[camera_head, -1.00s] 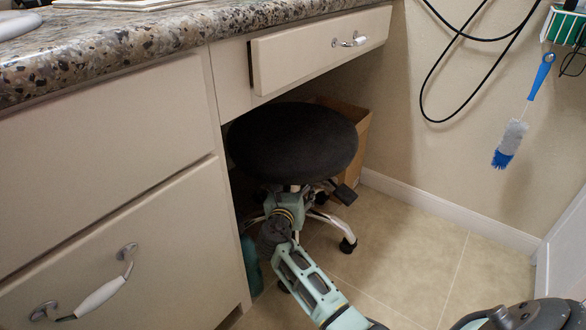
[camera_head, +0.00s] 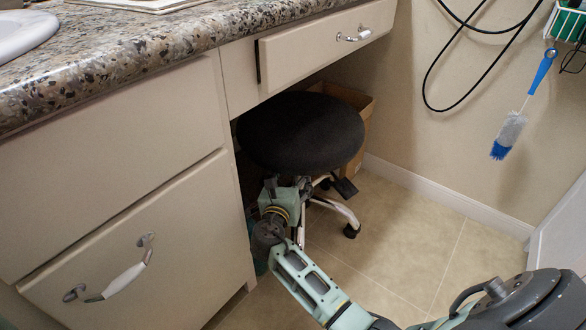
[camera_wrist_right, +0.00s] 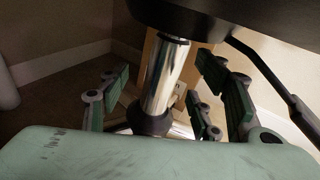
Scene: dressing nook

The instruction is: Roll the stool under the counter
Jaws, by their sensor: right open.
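The stool has a round black seat (camera_head: 300,132), a chrome column and a wheeled base. It is upright in the knee space below the drawer of the granite counter (camera_head: 130,55), with the seat's front part showing outside. My right gripper (camera_head: 285,192) reaches under the seat from the front. In the right wrist view the chrome column (camera_wrist_right: 165,75) stands between the spread fingers of that gripper (camera_wrist_right: 160,98), with gaps visible on both sides. The seat's dark underside and a lever show above. The rear of the base is hidden. My left gripper is out of view.
A cardboard box (camera_head: 352,100) stands behind the stool, against the right wall. A cabinet with a white-handled drawer (camera_head: 185,245) borders the knee space on the left. Tile floor (camera_head: 400,235) is free to the right. A blue brush (camera_head: 510,132) and black cables hang on the wall.

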